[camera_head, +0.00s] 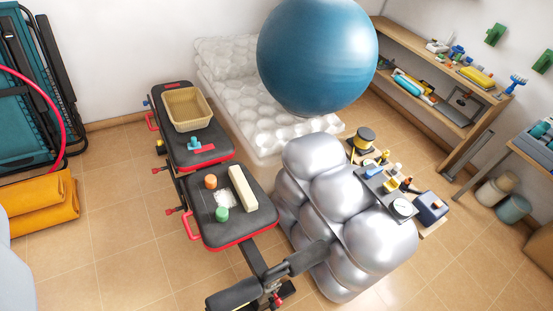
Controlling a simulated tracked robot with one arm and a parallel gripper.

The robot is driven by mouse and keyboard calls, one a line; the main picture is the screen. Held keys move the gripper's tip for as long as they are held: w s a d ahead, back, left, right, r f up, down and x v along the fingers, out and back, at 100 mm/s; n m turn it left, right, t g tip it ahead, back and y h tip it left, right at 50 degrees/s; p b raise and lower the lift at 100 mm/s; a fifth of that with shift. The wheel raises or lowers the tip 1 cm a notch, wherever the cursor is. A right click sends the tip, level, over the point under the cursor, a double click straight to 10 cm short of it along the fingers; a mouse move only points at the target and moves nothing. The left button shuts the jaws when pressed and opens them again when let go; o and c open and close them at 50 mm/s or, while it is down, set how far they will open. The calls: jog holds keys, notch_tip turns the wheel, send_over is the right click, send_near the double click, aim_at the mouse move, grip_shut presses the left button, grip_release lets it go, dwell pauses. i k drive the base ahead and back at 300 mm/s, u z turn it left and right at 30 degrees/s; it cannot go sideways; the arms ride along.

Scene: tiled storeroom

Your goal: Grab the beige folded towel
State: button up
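A long cream-beige block-like piece (243,188), which may be the folded towel, lies on the near black pad (238,227) of a weight bench. It lies at a slant beside small orange and green items. At this size I cannot tell whether it is folded cloth. My gripper is not visible in this view.
A wicker basket (187,108) sits on the bench's far pad. Large silver bulging forms (345,200) stand close right of the bench. A big blue ball (317,55) is behind them. Orange folded mats (45,203) lie at left. Tiled floor (120,240) is open left of the bench.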

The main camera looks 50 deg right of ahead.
aim_at(250, 202)
jog(key=z, duration=0.6)
jog(key=i, duration=1.1)
jog(key=z, duration=0.55)
